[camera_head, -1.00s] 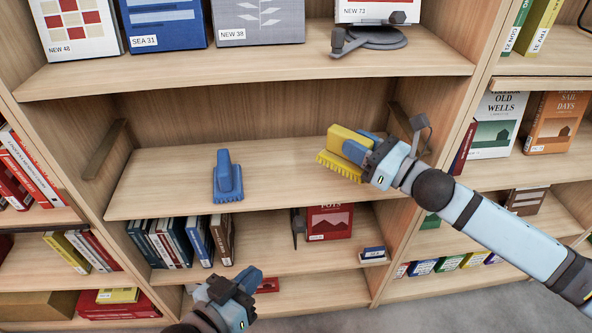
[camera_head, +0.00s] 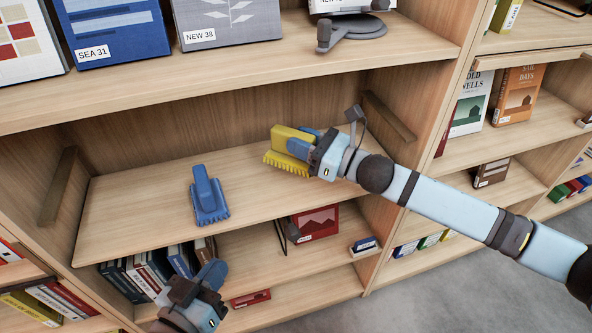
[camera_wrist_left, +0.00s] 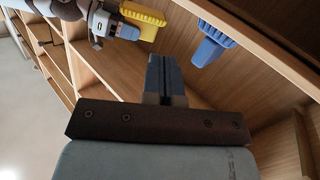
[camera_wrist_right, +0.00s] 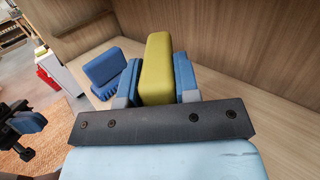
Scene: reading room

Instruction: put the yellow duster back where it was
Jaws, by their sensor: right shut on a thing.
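The yellow duster (camera_head: 287,143) has a block handle and a fringed lower edge. My right gripper (camera_head: 318,150) is shut on it, with one finger on each side of the handle (camera_wrist_right: 157,68) in the right wrist view. The duster is at the middle shelf board (camera_head: 140,205), toward its right; I cannot tell whether it touches the board. A blue duster (camera_head: 208,197) stands on the same board to its left, and also shows in the right wrist view (camera_wrist_right: 112,72). My left gripper (camera_head: 208,280) is shut and empty, low in front of the books.
The middle board is bare around the two dusters. Above it is a shelf with boxes (camera_head: 115,30) and a grey stand (camera_head: 350,30). Uprights close both sides.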

